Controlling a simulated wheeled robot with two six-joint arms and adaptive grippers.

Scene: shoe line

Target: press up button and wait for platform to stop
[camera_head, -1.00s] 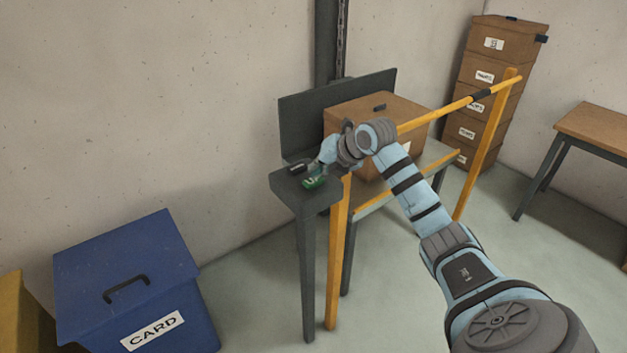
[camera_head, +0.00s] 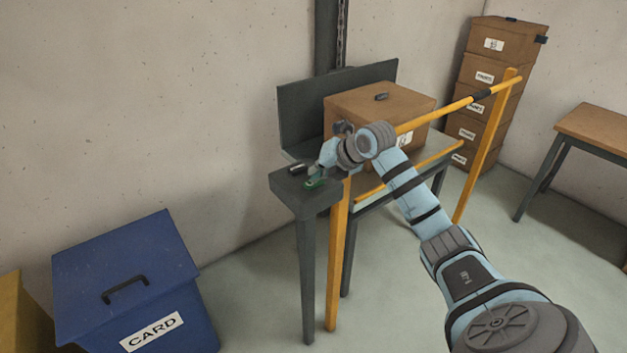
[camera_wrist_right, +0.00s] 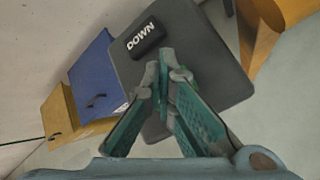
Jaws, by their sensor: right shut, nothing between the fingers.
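The button stand (camera_head: 300,195) is a dark grey pedestal. The green up button (camera_head: 313,184) is on its top, partly covered by my right gripper (camera_head: 319,178). That gripper is shut, with its fingertips down at the green button; whether they touch it I cannot tell. The grey lift platform (camera_head: 434,146) carries a brown box (camera_head: 355,103) behind the stand. My left gripper is out of view.
A yellow rail (camera_head: 336,270) stands beside the stand and in front of the platform. A blue CARD bin (camera_head: 120,250) is at the lower left. Stacked brown boxes (camera_head: 490,75) and a wooden table (camera_head: 595,127) are at the right. The floor between bin and stand is clear.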

